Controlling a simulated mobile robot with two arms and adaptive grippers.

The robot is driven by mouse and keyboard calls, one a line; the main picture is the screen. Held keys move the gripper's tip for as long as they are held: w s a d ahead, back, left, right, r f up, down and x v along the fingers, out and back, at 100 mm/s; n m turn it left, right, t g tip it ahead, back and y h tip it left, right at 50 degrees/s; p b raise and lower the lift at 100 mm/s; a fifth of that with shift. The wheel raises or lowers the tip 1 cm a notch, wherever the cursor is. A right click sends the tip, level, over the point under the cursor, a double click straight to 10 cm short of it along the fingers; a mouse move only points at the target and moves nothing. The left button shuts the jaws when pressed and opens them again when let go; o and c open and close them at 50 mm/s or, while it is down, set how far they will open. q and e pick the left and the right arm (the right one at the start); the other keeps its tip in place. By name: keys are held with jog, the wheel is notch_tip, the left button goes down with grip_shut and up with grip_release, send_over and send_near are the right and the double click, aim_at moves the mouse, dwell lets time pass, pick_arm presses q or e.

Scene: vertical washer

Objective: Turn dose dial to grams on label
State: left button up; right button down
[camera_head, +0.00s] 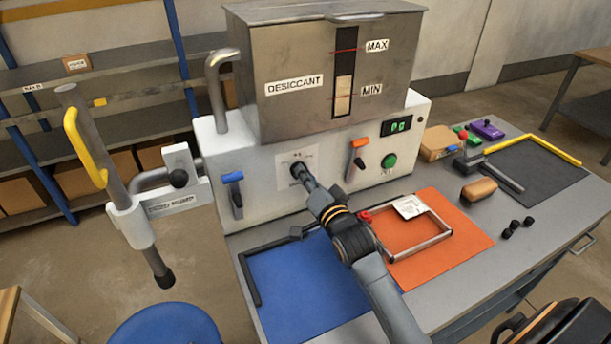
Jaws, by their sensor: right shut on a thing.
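The dose dial (295,168) is a dark knob on a pale square plate on the front of the white machine (250,180). My right gripper (303,175) reaches up to it from below and is shut on it. The gripper hides much of the dial, so I cannot tell where it points. The small display (397,126) on the machine is lit green, but its digits are too small to read surely. A white label (409,206) lies by the metal frame on the orange mat; its print is too small to read. My left gripper is not in view.
A blue-handled lever (233,190), an orange-handled lever (357,160) and a green button (389,161) flank the dial. The steel desiccant hopper (300,75) sits above. A blue mat (300,290) and an orange mat (465,235) lie in front. A yellow-handled post (90,150) stands left.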

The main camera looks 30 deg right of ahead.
jog(key=shift+a+n+p, duration=0.2)
jog(key=shift+n+p, duration=1.4)
jog(key=shift+n, duration=3.4)
jog(key=shift+a+n+p, duration=0.2)
jog(key=shift+n+p, duration=1.35)
jog(key=shift+n, duration=3.45)
jog(key=c, duration=1.4)
grip_release()
jog(key=shift+s, duration=0.1)
